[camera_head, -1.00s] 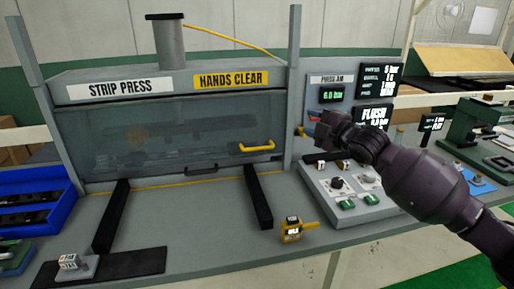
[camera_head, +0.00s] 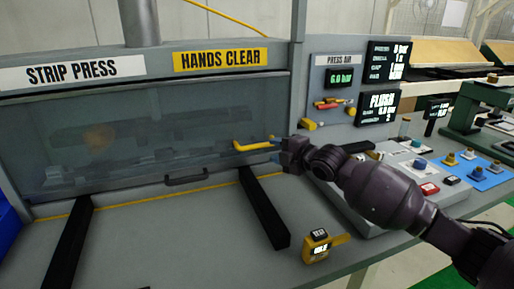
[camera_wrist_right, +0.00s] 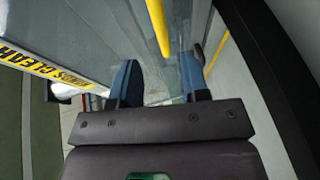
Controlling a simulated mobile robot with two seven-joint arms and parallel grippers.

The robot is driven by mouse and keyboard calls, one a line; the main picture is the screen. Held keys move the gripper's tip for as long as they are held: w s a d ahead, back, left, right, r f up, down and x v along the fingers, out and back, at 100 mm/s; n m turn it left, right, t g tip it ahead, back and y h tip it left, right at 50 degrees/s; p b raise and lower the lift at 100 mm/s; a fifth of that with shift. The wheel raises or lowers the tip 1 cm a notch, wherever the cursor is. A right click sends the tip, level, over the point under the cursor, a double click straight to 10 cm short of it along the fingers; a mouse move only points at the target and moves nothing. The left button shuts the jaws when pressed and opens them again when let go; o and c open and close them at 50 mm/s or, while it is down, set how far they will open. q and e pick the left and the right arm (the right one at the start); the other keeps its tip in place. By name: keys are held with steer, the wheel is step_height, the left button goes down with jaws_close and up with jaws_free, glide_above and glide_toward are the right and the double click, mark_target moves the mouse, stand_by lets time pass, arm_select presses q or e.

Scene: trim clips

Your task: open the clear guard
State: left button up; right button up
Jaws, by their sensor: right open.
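The clear guard (camera_head: 150,130) is a see-through panel across the front of the strip press, and it is down. A yellow handle (camera_head: 253,146) sits on its right part, and a dark handle (camera_head: 186,178) is at its lower edge. My right gripper (camera_head: 274,149) is open just right of the yellow handle, its blue fingertips pointing at it. In the right wrist view, the yellow handle (camera_wrist_right: 157,25) lies ahead, lined up with the gap between the open fingers (camera_wrist_right: 158,85). My left gripper is out of view.
Two black rails (camera_head: 264,208) run forward from the press. A yellow gauge (camera_head: 318,246) sits at the bench front. A control box with buttons (camera_head: 428,188) stands under my right arm, below the press air panel (camera_head: 338,85). The bench between the rails is clear.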

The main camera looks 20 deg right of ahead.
mark_target(261, 146)
steer(key=x, duration=0.3)
steer(key=b+x, duration=0.1)
steer(key=x, duration=0.3)
steer(key=shift+f, duration=0.25)
steer(key=shift+w+a, duration=0.2)
steer(key=shift+w, duration=0.3)
jaws_close()
